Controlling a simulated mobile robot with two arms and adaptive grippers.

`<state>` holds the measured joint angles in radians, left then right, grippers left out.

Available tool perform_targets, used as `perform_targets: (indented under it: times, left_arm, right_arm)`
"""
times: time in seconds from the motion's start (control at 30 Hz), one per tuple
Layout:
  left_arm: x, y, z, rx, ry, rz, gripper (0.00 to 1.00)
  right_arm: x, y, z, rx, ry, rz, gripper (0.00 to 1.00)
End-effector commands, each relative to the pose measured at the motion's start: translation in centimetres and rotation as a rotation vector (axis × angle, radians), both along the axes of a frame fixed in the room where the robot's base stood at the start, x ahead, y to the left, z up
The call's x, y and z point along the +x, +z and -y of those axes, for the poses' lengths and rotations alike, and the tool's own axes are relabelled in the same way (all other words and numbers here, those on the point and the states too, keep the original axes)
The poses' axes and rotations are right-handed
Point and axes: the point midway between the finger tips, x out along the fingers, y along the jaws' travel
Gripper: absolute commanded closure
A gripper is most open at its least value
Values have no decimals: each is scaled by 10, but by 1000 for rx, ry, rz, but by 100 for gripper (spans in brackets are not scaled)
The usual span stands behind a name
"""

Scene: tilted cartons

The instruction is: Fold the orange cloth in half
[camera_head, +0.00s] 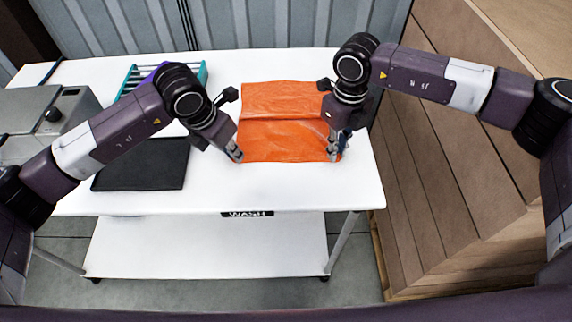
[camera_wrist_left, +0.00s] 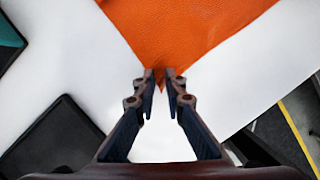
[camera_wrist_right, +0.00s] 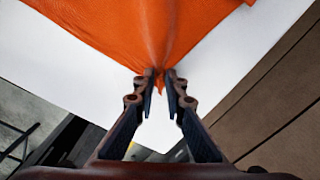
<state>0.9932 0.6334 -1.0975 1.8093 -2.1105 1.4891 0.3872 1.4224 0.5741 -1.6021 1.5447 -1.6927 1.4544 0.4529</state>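The orange cloth (camera_head: 278,109) lies spread on the white table, with a crease running across its middle. My left gripper (camera_head: 237,158) is at its near left corner. In the left wrist view the fingertips (camera_wrist_left: 161,80) are close together with the cloth's corner between them. My right gripper (camera_head: 333,157) is at the near right corner. In the right wrist view the fingertips (camera_wrist_right: 161,80) are close together around that corner, and wrinkles in the cloth (camera_wrist_right: 145,32) run toward them. The extreme tips of both corners are partly hidden by the fingers.
The white table (camera_head: 225,190) is clear in front of the cloth. A black flat pad (camera_head: 140,168) and a teal rack (camera_head: 204,72) are on the left, with a grey appliance (camera_head: 45,105) farther left. Wooden crates (camera_head: 435,170) stand right of the table.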

Motion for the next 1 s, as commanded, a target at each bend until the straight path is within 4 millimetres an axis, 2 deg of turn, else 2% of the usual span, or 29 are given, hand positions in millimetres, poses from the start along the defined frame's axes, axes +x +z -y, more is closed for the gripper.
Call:
perform_targets:
  times: [0.17, 0.77, 1.0]
  left_arm:
    - [0, -3, -1, 3, 2, -1, 100]
    - [0, -3, -1, 4, 2, -2, 100]
    - [0, 4, -1, 4, 2, -1, 100]
  right_arm:
    - [0, -3, 2, -5, -1, -2, 100]
    - [-1, -4, 2, -6, -2, -4, 100]
    - [-1, 3, 2, -5, -2, -3, 100]
